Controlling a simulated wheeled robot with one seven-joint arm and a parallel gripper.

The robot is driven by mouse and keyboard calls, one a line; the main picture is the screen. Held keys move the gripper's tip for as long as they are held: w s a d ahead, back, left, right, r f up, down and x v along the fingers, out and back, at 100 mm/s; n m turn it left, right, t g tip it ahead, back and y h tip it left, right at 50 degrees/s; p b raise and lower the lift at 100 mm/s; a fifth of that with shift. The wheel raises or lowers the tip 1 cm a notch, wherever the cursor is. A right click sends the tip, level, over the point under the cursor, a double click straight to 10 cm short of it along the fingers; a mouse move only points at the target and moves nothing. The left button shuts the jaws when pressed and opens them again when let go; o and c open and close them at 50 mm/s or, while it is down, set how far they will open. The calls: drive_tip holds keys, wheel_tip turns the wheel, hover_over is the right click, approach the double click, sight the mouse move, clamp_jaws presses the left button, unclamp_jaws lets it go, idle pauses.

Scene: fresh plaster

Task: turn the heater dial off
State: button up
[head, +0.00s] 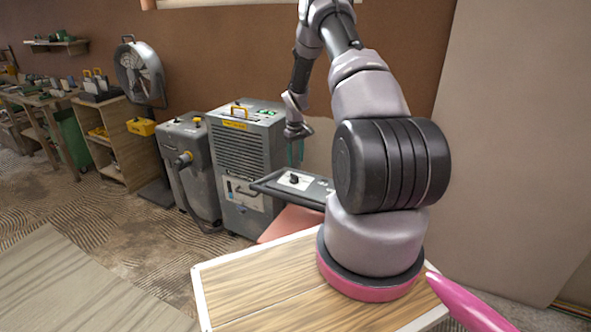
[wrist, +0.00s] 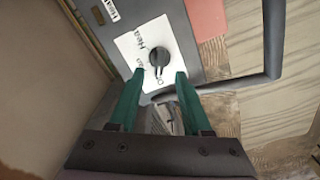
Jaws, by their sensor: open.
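The heater dial (wrist: 159,57) is a round black knob on a white plate (wrist: 136,44) with partly readable lettering. A grip bar crosses the knob, but I cannot surely tell which mark it points at. In the head view the dial (head: 294,179) sits on top of a dark grey heater panel (head: 318,190). My gripper (wrist: 160,74) is open, its two green fingertips just short of the dial in the wrist view, one toward each side. Nothing is between them but the panel. In the head view my gripper (head: 296,153) hangs above the panel; its fingers show only in part.
A grey dehumidifier-like unit (head: 247,160) and another grey machine (head: 187,165) stand left of the panel. The heater's dark tubular handle (wrist: 262,80) loops beside it in the wrist view. A fan (head: 140,73) and a wooden shelf (head: 118,140) stand further left.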

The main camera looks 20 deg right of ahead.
drive_tip(key=shift+r, duration=1.75)
drive_tip(key=s+a+r+m+t, duration=0.1)
drive_tip(key=s+a+r, duration=0.2)
drive_tip(key=r, duration=0.7)
drive_tip(key=s+a+r+m+t, duration=0.1)
drive_tip(key=s+a+r, duration=0.2)
drive_tip(key=r, duration=0.7)
drive_tip(key=s+a+r+m+t, duration=0.1)
drive_tip(key=s+a+r, duration=0.25)
drive_tip(key=r, duration=0.75)
drive_tip(key=s+a+r+m+t, duration=0.1)
drive_tip(key=s+a+r, duration=0.2)
drive_tip(key=s, duration=0.6)
drive_tip(key=s+a+r+m+t+y, duration=0.1)
drive_tip(key=s+a+r, duration=0.2)
drive_tip(key=s, duration=0.5)
drive_tip(key=s+a+r+m+t+y, duration=0.1)
drive_tip(key=s+a+r+t, duration=0.1)
drive_tip(key=s+r, duration=0.3)
drive_tip(key=s+a, duration=0.1)
drive_tip(key=s, duration=0.3)
drive_tip(key=shift+s+r, duration=0.3)
drive_tip(key=shift+s, duration=0.05)
drive_tip(key=shift+d, duration=0.1)
